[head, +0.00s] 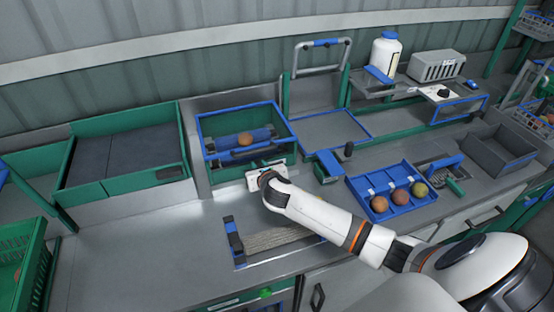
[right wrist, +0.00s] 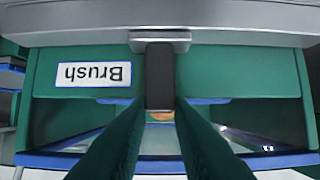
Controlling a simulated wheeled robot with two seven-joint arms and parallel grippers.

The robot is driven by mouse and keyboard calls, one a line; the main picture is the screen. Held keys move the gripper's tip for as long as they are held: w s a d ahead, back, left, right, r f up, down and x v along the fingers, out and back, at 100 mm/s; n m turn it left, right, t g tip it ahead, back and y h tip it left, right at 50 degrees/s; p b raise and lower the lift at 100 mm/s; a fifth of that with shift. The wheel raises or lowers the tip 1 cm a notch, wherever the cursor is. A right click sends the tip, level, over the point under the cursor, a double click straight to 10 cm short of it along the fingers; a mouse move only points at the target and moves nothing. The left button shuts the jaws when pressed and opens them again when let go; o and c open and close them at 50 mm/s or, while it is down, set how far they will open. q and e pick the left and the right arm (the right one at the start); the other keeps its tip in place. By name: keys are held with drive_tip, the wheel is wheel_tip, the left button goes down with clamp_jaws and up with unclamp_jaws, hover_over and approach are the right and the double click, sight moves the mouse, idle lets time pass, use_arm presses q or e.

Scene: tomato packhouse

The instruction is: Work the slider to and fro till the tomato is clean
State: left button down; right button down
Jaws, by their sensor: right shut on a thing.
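The brush station (head: 203,121) is a green box with blue rims at the back middle. An orange-brown tomato (head: 245,139) sits inside it by a blue roller (head: 225,143). In the right wrist view only a small orange patch of the tomato (right wrist: 160,116) shows behind the handle. My right gripper (head: 258,164) is at the front of the box. In the right wrist view its two green fingers (right wrist: 160,108) are shut on the dark slider handle (right wrist: 160,75), which hangs from a grey bar (right wrist: 230,37). The tomato's cleanness cannot be told. My left gripper is not in view.
A "Brush" label (right wrist: 93,74) appears upside down on the green front. A blue tray (head: 357,189) with three tomatoes lies to the right. A white bottle (head: 384,55) stands on a shelf. The steel counter (head: 130,245) at front left is clear.

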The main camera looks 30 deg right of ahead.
drive_tip(key=w+a, duration=0.1)
drive_tip(key=a, duration=0.6)
drive_tip(key=w+a, duration=0.1)
drive_tip(key=a, duration=0.3)
drive_tip(key=shift+w+p, duration=0.35)
drive_tip(key=shift+p, duration=0.05)
drive_tip(key=c, duration=1.3)
unclamp_jaws()
drive_tip(key=shift+s, duration=0.1)
drive_tip(key=v, duration=1.2)
drive_tip(key=shift+f, duration=0.1)
